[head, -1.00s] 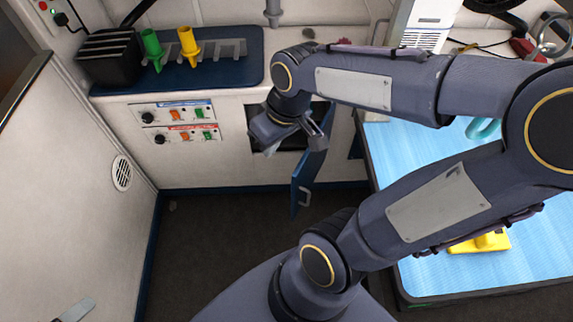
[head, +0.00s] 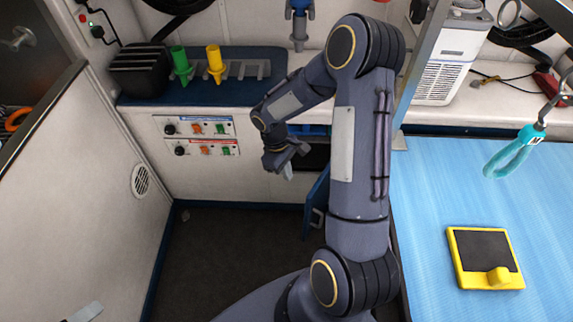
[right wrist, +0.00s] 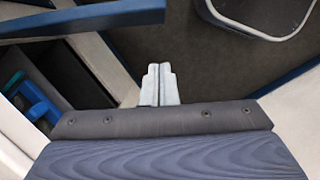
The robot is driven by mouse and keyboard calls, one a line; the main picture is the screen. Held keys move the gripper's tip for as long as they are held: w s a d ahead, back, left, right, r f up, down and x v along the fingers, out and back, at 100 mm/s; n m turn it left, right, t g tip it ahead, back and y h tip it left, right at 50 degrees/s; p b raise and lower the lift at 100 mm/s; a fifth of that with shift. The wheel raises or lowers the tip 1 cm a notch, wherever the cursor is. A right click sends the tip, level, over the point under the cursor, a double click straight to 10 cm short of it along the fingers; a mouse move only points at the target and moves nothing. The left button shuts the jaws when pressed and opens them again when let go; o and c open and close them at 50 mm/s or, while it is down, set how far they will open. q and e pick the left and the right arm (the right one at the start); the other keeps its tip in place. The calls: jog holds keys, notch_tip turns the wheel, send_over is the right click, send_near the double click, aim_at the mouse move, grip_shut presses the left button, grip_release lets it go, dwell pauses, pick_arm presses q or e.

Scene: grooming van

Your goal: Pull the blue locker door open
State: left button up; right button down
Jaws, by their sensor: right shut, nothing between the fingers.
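The blue locker door (head: 316,203) stands ajar, swung out from the cabinet front, in the head view. Its light handle (head: 318,218) shows low on it; my right arm hides part of the door. The dark locker opening (head: 314,156) shows beside it. My right gripper (head: 289,172) is in front of the opening, left of the door and apart from the handle. In the right wrist view its fingertips (right wrist: 160,72) are together and empty. A blue door edge (right wrist: 90,18) crosses the upper left there. My left gripper is not visible.
A blue item (right wrist: 35,103) lies inside the locker. The blue grooming table (head: 430,210) on the right carries a yellow-framed pad (head: 486,255). A white partition (head: 80,190) bounds the left. Dark floor (head: 230,245) in front of the cabinet is clear.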

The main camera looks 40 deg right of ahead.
jog(key=s+d+f, duration=0.2)
jog(key=s+f, duration=0.2)
jog(key=shift+s+f+p, duration=0.3)
jog(key=shift+s+p, duration=0.05)
jog(key=shift+s, duration=0.05)
jog(key=shift+s, duration=0.1)
jog(key=s+d+n+b, duration=0.1)
jog(key=s+d+n, duration=0.1)
jog(key=s+d, duration=0.2)
jog(key=s+d+n+h+b, duration=0.1)
jog(key=s+d, duration=0.4)
jog(key=s, duration=0.6)
jog(key=shift+n+t+b, duration=0.3)
jog(key=shift+n+b, duration=0.1)
jog(key=shift+n, duration=0.4)
jog(key=shift+w+a, duration=0.1)
jog(key=shift+w, duration=0.05)
